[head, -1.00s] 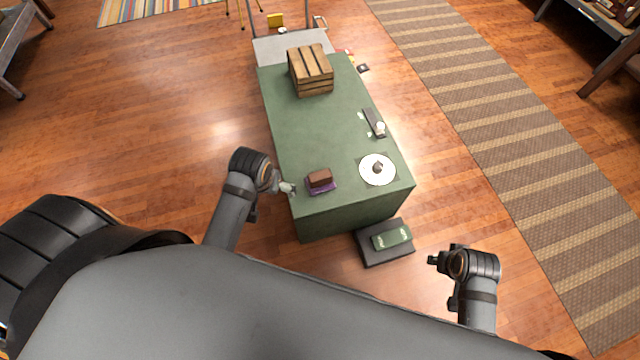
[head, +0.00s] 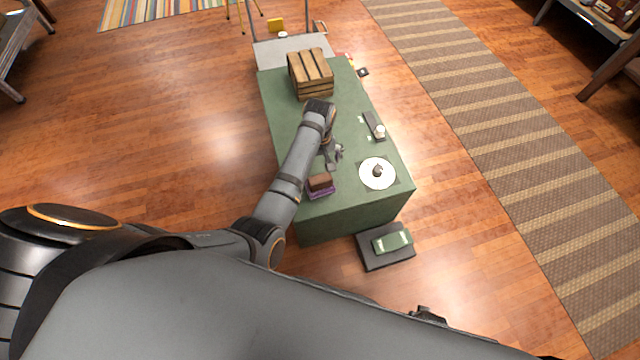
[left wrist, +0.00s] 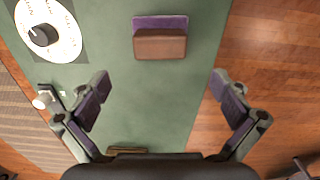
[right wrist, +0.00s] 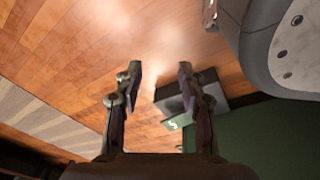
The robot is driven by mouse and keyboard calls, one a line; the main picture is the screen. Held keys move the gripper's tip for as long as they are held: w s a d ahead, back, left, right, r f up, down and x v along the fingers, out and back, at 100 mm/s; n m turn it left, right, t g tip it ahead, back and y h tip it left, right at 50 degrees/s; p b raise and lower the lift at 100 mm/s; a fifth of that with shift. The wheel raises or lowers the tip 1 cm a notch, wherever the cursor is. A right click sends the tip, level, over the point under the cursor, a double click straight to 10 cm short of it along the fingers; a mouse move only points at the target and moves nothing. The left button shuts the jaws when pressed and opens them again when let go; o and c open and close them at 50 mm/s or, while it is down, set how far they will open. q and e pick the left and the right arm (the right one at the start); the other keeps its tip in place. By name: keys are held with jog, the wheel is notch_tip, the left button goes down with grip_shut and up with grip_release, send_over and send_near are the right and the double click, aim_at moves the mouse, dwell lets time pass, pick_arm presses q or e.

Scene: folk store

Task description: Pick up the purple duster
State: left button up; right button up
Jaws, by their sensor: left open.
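The purple duster, with a brown block-like top (head: 320,181) and a purple base (head: 322,193), lies near the front left of the green table (head: 300,135). It also shows in the left wrist view (left wrist: 160,44), top centre, ahead of my fingers. My left gripper (head: 334,157) is open and empty, above the table just beyond the duster and apart from it; it also shows in the left wrist view (left wrist: 163,92). My right gripper (right wrist: 158,75) is open and empty, over the floor near the table's front; in the head view only a bit of that arm shows.
A white dial plate (head: 377,174) with a dark knob lies right of the duster. A dark bar with a white knob (head: 380,131) lies at the right edge. A wooden crate (head: 311,73) stands at the far end. A dark box with a green item (head: 391,241) sits on the floor in front.

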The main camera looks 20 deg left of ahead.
aim_at(320, 179)
pick_arm(q)
notch_tip(320, 179, down, 4)
jog(key=shift+f+b, duration=0.15)
jog(key=shift+b, duration=0.4)
jog(key=f, duration=0.1)
jog(key=f+b, duration=0.1)
jog(key=f, duration=0.1)
jog(key=f+b, duration=0.1)
jog(key=shift+s+d+f, duration=0.15)
jog(key=shift+s+f, duration=0.1)
jog(key=shift+f, duration=0.4)
jog(key=c, duration=1.3)
pick_arm(e)
jog(key=w+a+r, duration=0.2)
jog(key=w+r, duration=0.3)
jog(key=shift+w+r, duration=0.3)
jog(key=shift+w, duration=0.1)
pick_arm(q)
jog(key=shift+o, duration=0.2)
jog(key=shift+r, duration=0.1)
